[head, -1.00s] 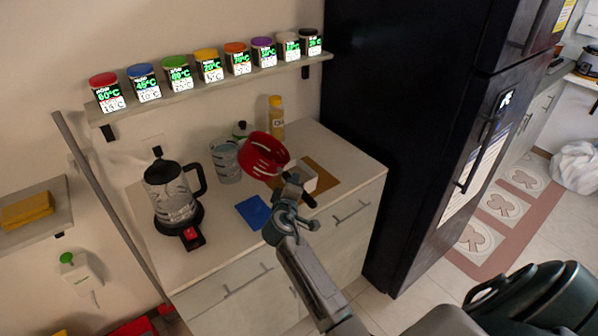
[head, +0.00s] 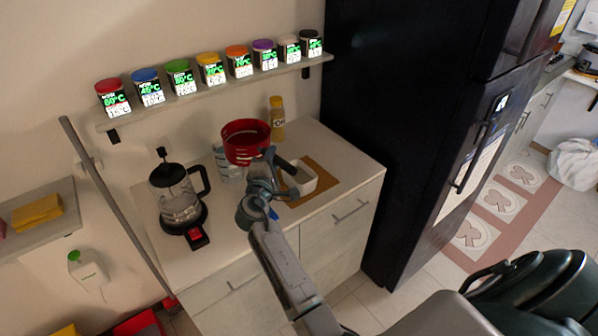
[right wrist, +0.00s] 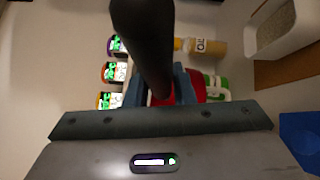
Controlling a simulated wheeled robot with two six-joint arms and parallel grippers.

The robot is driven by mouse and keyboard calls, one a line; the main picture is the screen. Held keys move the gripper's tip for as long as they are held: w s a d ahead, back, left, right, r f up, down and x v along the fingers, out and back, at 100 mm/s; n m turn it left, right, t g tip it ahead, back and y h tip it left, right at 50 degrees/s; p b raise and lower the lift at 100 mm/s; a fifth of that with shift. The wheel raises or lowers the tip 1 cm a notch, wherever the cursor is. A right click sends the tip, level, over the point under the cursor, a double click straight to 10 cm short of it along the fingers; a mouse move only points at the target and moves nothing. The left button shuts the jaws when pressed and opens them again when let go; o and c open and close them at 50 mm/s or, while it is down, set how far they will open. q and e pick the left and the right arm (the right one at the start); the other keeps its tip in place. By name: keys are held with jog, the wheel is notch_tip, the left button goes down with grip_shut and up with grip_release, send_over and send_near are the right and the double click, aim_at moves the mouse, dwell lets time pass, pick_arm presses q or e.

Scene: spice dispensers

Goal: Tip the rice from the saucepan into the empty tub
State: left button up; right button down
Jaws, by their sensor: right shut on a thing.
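My right gripper (head: 263,170) is shut on the saucepan's dark handle, which also shows close up in the right wrist view (right wrist: 146,40). Most of the pan is hidden there behind the gripper. I cannot make out what is in the pan. The white tub (head: 303,187) stands on a brown board, to the right of my gripper and apart from the pan. In the right wrist view the tub (right wrist: 251,40) holds a pale, grainy layer. My left gripper is out of view.
A clear jug (head: 226,168) stands partly behind the pan, with an oil bottle (head: 277,120) to its right. A kettle (head: 178,195) stands at the left. A shelf (head: 215,92) of spice jars runs above. A black fridge (head: 400,130) borders the counter's right.

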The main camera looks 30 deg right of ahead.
jog(key=shift+w+a+r, duration=0.1)
jog(key=shift+r, duration=0.4)
notch_tip(320, 180, up, 5)
jog(key=p, duration=0.4)
jog(key=shift+f, duration=0.3)
